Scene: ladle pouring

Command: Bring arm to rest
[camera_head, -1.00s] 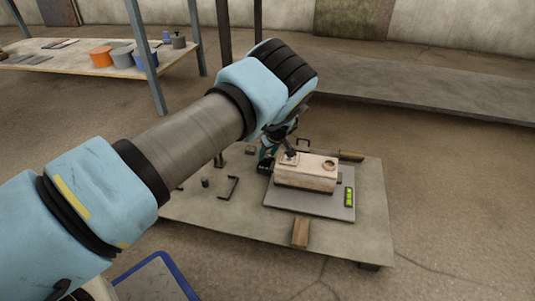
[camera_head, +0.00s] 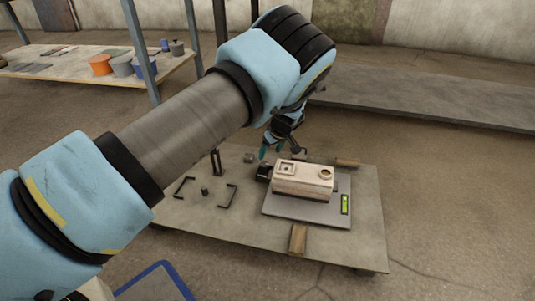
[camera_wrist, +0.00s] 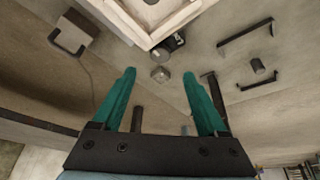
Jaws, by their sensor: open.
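My gripper (camera_head: 271,147) hangs open and empty just behind the left end of a cream box-shaped mould (camera_head: 303,184). In the wrist view its two teal fingers (camera_wrist: 164,100) are spread apart with nothing between them. The mould has a square recess and a round hole on top. It sits on a grey plate (camera_head: 288,209) with a bright green strip at its right. A corner of the mould also shows at the top of the wrist view (camera_wrist: 152,36), apart from the fingers. My arm crosses the head view from the lower left.
The low board (camera_head: 345,245) also carries black brackets (camera_head: 228,196), a small dark cylinder (camera_head: 204,191), an upright black post (camera_head: 216,163) and wooden blocks (camera_head: 298,240). A table (camera_head: 65,70) with orange and grey pots stands at the back left. A long grey slab (camera_head: 430,97) lies behind.

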